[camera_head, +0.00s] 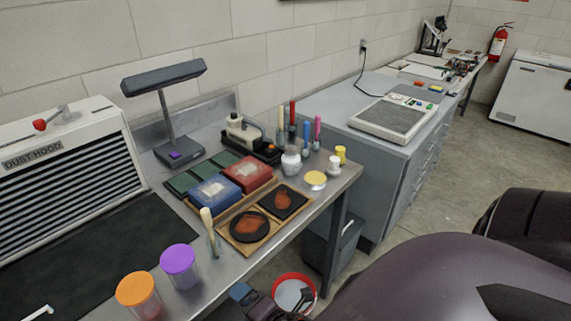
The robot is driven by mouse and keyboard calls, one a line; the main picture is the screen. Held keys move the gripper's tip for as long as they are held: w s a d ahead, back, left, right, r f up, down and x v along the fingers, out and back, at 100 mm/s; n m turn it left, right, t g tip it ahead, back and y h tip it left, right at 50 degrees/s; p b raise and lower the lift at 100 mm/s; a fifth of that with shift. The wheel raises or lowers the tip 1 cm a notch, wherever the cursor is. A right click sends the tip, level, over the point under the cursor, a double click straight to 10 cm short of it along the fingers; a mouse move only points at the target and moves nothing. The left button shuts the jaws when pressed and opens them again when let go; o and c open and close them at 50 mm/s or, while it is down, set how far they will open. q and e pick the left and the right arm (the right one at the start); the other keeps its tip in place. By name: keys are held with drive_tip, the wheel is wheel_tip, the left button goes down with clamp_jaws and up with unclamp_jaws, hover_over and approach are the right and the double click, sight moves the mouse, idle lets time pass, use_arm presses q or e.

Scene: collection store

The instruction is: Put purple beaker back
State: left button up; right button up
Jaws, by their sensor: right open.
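The purple beaker (181,265) is a clear cup with a purple top. It stands upright on the metal bench near its front edge, just right of a similar orange-topped beaker (138,294). My right gripper (298,300) is low at the bottom middle, beyond the bench's front edge and in front of a red-rimmed bucket. It is open, holds nothing that I can see, and is well to the right of the purple beaker. It is small and partly cut off by the frame. My left gripper is not in view.
A dust hood (60,165) and dark mat (95,250) fill the left. A brush (209,228), a wooden tray (226,225), red (248,173) and blue (214,195) boxes and a lamp (165,80) crowd the bench. The red-rimmed bucket (277,282) is below.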

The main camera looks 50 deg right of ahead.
drive_tip(key=s+d+f+m+g, duration=0.1)
drive_tip(key=s+d+f+m, duration=0.4)
drive_tip(key=m, duration=1.2)
wheel_tip(320, 180, down, 2)
drive_tip(key=shift+d+f+m+g, duration=0.1)
drive_tip(key=shift+d+m+g, duration=0.3)
drive_tip(key=shift+d, duration=0.4)
